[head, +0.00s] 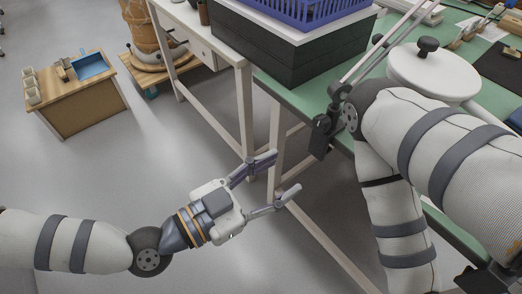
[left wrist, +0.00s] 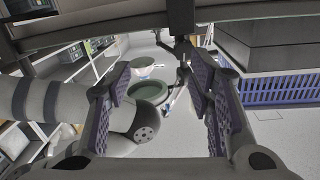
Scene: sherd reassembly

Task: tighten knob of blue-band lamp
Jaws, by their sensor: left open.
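My left gripper (head: 283,175) is open and empty in front of the green-topped bench, with its fingers apart over the floor. Its two ridged finger pads also show in the left wrist view (left wrist: 162,92), with nothing between them. A jointed grey rod arm (head: 385,48) with small black knobs rises at the bench edge. A black clamp-like piece (head: 321,137) hangs near its foot. A white round shape (head: 432,72) with a black knob (head: 428,46) on top is beside it. I cannot tell whether these are lamp parts, and I see no blue band. My right gripper is out of view.
A dark box (head: 265,45) with a blue-purple crate (head: 318,8) on top stands at the bench's far left. My right arm crosses the bench's right side. A small wooden table (head: 85,105) holds a blue tray (head: 90,66). Floor around my left gripper is clear.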

